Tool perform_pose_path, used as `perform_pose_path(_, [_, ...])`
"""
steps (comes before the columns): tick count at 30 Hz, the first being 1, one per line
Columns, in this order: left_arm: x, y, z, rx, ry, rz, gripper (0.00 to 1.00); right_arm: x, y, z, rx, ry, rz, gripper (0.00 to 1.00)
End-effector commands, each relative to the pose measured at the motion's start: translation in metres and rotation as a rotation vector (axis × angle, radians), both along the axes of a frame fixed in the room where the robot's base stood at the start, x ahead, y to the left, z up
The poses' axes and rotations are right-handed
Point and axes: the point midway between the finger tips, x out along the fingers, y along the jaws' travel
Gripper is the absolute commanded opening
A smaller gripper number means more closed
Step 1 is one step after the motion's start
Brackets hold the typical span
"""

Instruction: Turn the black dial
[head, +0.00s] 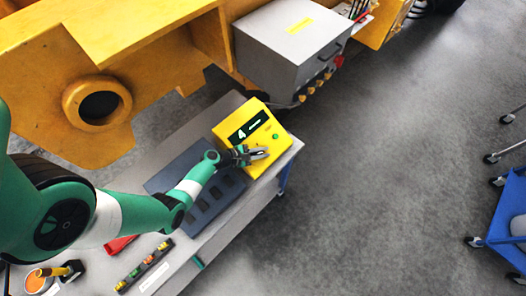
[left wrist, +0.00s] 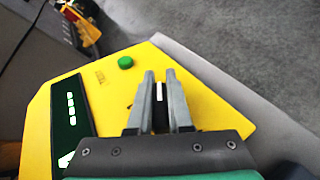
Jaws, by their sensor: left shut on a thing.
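The yellow control box (head: 262,166) sits at the right end of the grey bench. It has a dark display (head: 248,126) and a green button (head: 275,136); the button also shows in the left wrist view (left wrist: 125,62). My left gripper (head: 262,153) is over the face of the box. In the left wrist view its two grey fingers are closed on the black dial (left wrist: 160,92), whose white mark shows between them. The fingers hide most of the dial. My right gripper is in neither view.
A dark tray (head: 205,207) with recesses lies on the bench (head: 226,229) left of the box. A grey cabinet (head: 290,45) and a yellow machine frame (head: 105,60) stand behind. A blue cart (head: 508,225) is at the far right. The floor between is clear.

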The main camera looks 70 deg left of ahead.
Motion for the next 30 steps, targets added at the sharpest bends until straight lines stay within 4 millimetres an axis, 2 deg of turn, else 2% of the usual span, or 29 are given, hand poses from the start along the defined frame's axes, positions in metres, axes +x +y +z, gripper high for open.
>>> perform_pose_path(2, [0.0, -0.001, 0.0, 0.0, 0.0, -0.002, 0.0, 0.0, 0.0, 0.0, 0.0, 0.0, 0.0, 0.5])
perform_pose_path(3, [0.0, -0.001, 0.0, 0.0, 0.0, -0.002, 0.19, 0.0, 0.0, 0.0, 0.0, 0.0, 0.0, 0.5])
perform_pose_path(8, [0.0, -0.001, 0.0, 0.0, 0.0, -0.002, 0.47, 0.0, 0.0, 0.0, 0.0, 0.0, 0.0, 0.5])
perform_pose_path(16, [0.0, 0.0, 0.0, -0.001, 0.0, -0.001, 0.47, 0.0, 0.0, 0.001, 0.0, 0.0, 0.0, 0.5])
perform_pose_path(20, [-0.008, 0.0, 0.007, -0.002, 0.001, 0.001, 0.47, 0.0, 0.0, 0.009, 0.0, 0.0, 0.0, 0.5])
perform_pose_path(23, [-0.023, -0.001, 0.018, -0.003, 0.001, 0.004, 0.47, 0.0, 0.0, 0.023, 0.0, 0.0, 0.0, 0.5])
perform_pose_path(30, [-0.081, -0.002, 0.053, -0.003, 0.0, 0.009, 0.47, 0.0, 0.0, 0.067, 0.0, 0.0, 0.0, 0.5])
